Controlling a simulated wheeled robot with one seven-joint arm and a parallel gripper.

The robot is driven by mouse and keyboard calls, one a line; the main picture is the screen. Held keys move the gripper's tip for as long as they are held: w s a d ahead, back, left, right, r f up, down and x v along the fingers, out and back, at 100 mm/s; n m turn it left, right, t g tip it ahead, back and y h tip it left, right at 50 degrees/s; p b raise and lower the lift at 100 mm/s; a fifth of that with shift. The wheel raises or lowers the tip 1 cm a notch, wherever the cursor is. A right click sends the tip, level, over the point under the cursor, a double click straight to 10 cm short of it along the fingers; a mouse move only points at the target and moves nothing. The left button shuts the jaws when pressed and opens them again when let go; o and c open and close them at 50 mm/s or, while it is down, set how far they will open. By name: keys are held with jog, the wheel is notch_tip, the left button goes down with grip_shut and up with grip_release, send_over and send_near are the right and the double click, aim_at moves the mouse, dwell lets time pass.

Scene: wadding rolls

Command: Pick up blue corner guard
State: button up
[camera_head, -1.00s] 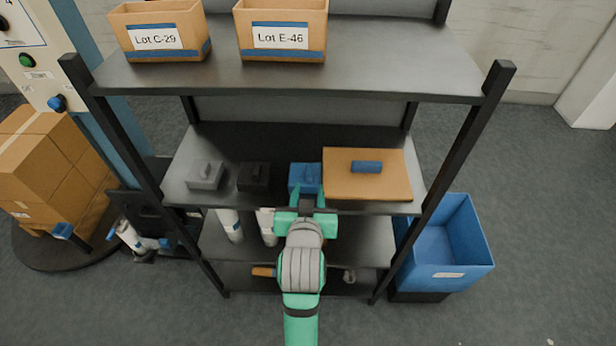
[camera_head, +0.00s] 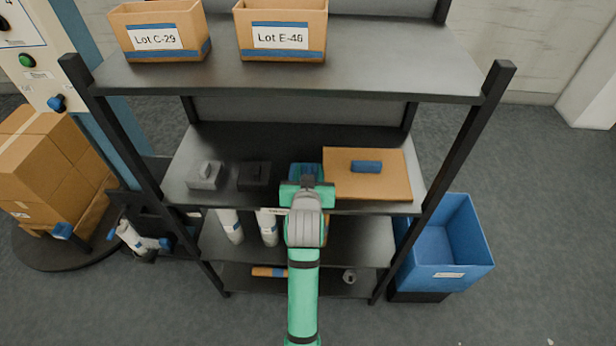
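The blue corner guard (camera_head: 306,168) is on the middle shelf, between a black guard and a brown board. Only its upper back part shows in the head view; my gripper hides the rest. My gripper (camera_head: 307,186) reaches in over the shelf's front edge, right at the blue guard. Its fingertips are hidden behind its own green body, so I cannot see whether they touch or close on the guard.
A grey guard (camera_head: 205,176) and a black guard (camera_head: 254,176) sit to the left on the middle shelf (camera_head: 290,140). The brown board (camera_head: 385,187) with a small blue piece (camera_head: 367,167) lies close on the right.

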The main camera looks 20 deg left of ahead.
jog(key=shift+w+a+f, duration=0.15)
jog(key=shift+w+f, duration=0.05)
jog(key=shift+w, duration=0.3)
grip_shut()
jog(key=shift+r, duration=0.15)
